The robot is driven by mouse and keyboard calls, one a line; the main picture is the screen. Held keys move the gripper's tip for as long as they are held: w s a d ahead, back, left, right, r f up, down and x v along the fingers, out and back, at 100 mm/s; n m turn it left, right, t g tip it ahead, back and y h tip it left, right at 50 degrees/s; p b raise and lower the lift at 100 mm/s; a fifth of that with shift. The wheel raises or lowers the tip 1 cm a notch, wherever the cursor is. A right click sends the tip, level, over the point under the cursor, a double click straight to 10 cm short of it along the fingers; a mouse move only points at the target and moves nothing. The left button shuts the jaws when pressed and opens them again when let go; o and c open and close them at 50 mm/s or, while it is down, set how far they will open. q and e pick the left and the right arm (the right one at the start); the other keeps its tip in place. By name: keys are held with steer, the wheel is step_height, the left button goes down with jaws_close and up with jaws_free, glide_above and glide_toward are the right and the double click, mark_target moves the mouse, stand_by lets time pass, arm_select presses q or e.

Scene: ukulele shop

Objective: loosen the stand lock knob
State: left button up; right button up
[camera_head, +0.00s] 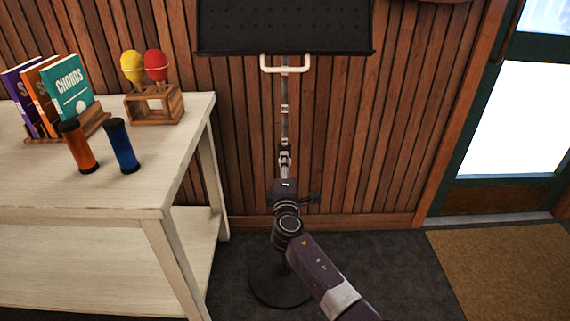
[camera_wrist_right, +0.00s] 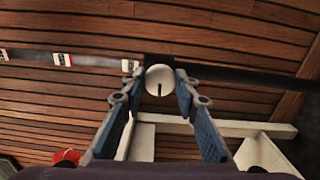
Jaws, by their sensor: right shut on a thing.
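The music stand has a black desk (camera_head: 285,25) at the top of the head view, a thin pole (camera_head: 285,125) and a round dark base (camera_head: 262,285) on the floor. The lock knob (camera_wrist_right: 159,76) is a pale round disc with a dark line, seen in the right wrist view against the pole (camera_wrist_right: 95,62). My right gripper (camera_wrist_right: 157,88) is shut on the knob, one blue-padded finger on each side. In the head view my right gripper (camera_head: 285,152) is at the pole and hides the knob. My left gripper is not in view.
A white table (camera_head: 150,190) on the left holds books (camera_head: 70,90), two maracas (camera_head: 155,65) in a wooden holder and two shakers (camera_head: 121,148). A white handle (camera_head: 286,69) hangs under the desk. A slatted wall (camera_head: 380,130) is behind; open floor and a mat (camera_head: 510,270) lie right.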

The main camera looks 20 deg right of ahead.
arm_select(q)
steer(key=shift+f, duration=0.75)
arm_select(e)
steer(key=shift+f+n, duration=0.1)
steer(key=shift+n, duration=0.6)
steer(key=o, duration=1.1)
steer(key=shift+o, duration=0.2)
steer(key=v, duration=1.2)
